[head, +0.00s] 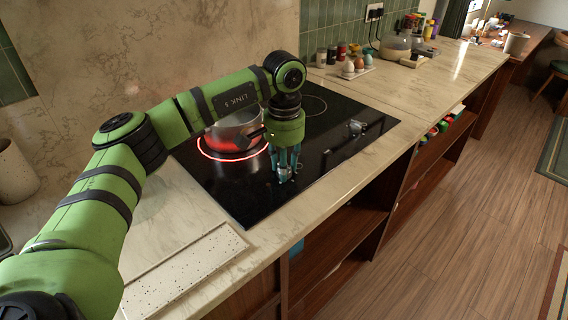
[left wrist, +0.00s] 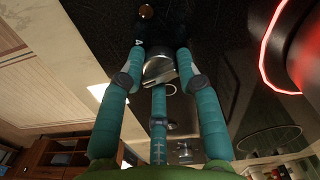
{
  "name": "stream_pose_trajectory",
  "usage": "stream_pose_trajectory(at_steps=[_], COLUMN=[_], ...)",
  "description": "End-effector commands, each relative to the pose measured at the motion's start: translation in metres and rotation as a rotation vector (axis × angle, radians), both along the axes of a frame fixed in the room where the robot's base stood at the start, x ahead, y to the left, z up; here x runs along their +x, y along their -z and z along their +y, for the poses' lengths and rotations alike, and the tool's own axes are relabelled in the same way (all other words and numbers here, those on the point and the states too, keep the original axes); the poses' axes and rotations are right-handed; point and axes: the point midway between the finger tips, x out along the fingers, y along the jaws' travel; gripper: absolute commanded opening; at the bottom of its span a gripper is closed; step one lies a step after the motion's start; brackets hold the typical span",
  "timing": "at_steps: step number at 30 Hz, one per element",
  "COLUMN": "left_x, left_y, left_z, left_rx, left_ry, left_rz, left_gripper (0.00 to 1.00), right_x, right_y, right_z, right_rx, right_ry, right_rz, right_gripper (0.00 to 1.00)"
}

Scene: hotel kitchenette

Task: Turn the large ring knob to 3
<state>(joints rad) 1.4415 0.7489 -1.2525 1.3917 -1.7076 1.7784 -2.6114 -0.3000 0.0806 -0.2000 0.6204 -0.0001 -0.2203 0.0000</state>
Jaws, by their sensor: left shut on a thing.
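The black glass hob (head: 330,150) is set in the counter, with one large ring glowing red (head: 204,150) around the base of a steel pot (head: 233,128). My left gripper (head: 285,176) points down at the hob's front left part, its teal fingers shut on a silver knob. The left wrist view shows this knob (left wrist: 160,66) between the fingertips (left wrist: 158,62); its number marks cannot be read. In the head view the fingers mostly hide it. Another silver knob (head: 356,127) stands farther right on the hob, apart from the gripper. My right gripper is not in view.
Eggs in cups on a small tray (head: 352,70), jars (head: 332,54) and a pale lidded pot (head: 396,46) stand at the back of the counter. A speckled white board (head: 185,270) lies at the front left. Open shelves (head: 330,240) are below.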

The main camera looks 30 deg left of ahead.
Motion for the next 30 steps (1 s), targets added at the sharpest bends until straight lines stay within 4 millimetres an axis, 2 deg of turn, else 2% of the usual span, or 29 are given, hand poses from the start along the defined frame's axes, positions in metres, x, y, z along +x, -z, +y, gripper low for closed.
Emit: stream_pose_trajectory(at_steps=[12,30], left_x=[-0.0006,-0.0007], left_y=[0.0009,0.0011], left_z=[-0.0002,-0.0003], left_rx=[0.0,0.0], left_ry=[0.215,0.254], left_rz=[0.003,0.003], left_gripper=[0.01,0.01], right_x=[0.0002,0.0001], right_y=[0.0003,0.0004], right_z=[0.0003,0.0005], right_rx=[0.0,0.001], right_ry=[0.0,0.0], right_rz=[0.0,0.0], right_gripper=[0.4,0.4])
